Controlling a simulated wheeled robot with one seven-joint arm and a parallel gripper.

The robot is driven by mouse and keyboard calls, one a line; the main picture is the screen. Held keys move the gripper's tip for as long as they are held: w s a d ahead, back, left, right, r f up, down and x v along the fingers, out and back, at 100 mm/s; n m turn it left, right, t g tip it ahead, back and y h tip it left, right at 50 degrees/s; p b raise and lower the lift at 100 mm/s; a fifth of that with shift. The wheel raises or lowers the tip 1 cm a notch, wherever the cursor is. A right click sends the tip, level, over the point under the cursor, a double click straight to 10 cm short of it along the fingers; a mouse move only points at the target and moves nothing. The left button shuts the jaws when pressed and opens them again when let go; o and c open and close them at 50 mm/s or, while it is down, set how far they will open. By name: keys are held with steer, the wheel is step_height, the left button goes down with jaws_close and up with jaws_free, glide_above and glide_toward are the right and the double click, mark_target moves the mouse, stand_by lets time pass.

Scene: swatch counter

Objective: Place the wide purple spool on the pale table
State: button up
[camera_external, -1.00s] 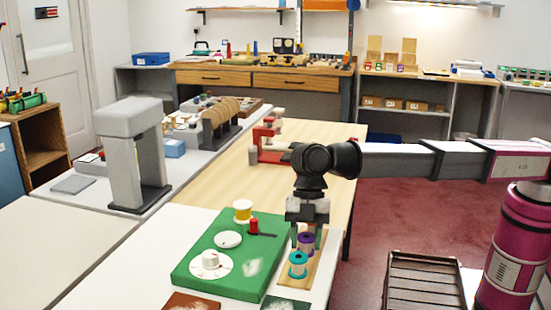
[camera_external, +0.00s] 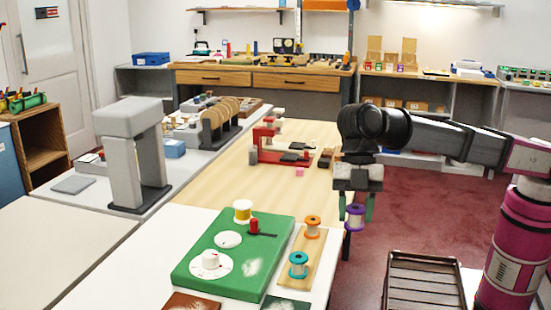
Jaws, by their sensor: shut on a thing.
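My gripper (camera_external: 355,208) is shut on the purple spool (camera_external: 355,218). It holds the spool in the air, right of the wooden strip (camera_external: 285,283) and over the edge of the tables. The spool has a purple rim and a pale middle, partly covered by the fingers. The pale wood table (camera_external: 225,188) lies to the left, behind the white worktop (camera_external: 190,222). An orange spool (camera_external: 312,227) and a teal spool (camera_external: 298,265) stand upright on the strip.
A red stand (camera_external: 265,150) and small dark pieces (camera_external: 295,157) occupy the far right of the wood table. Its near left part is clear. A slatted brown tray (camera_external: 424,290) is at right.

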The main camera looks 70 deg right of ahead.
steer(key=shift+s+a+r, duration=0.15)
steer(key=shift+s+r, duration=0.2)
steer(key=shift+s, duration=0.2)
steer(key=w+d+f+m+t, duration=0.1)
steer(key=w+d+f+m, duration=0.2)
steer(key=w+d, duration=0.8)
steer(key=w+d+f+m+t, duration=0.1)
steer(key=w+d+f+m, duration=0.2)
steer(key=w+d, duration=0.8)
steer(key=w+d+f+m+t, duration=0.1)
steer(key=w+d+f+m, duration=0.2)
steer(key=w+d+f, duration=0.3)
steer(key=shift+w+d+f+t+h, duration=0.15)
steer(key=shift+w+d, duration=0.8)
steer(key=shift+d, duration=0.6)
steer(key=shift+w+d+r+t+h, duration=0.1)
steer(key=shift+w+d, duration=0.85)
steer(key=shift+d, duration=0.65)
steer(key=shift+w+d+f+t+h, duration=0.15)
steer(key=shift+w+d, duration=0.8)
steer(key=shift+d, duration=0.6)
steer(key=shift+w+d+f, duration=0.15)
steer(key=shift+d+f, duration=0.05)
steer(key=shift+f, duration=1.9)
steer(key=shift+f, duration=0.1)
steer(key=o, duration=1)
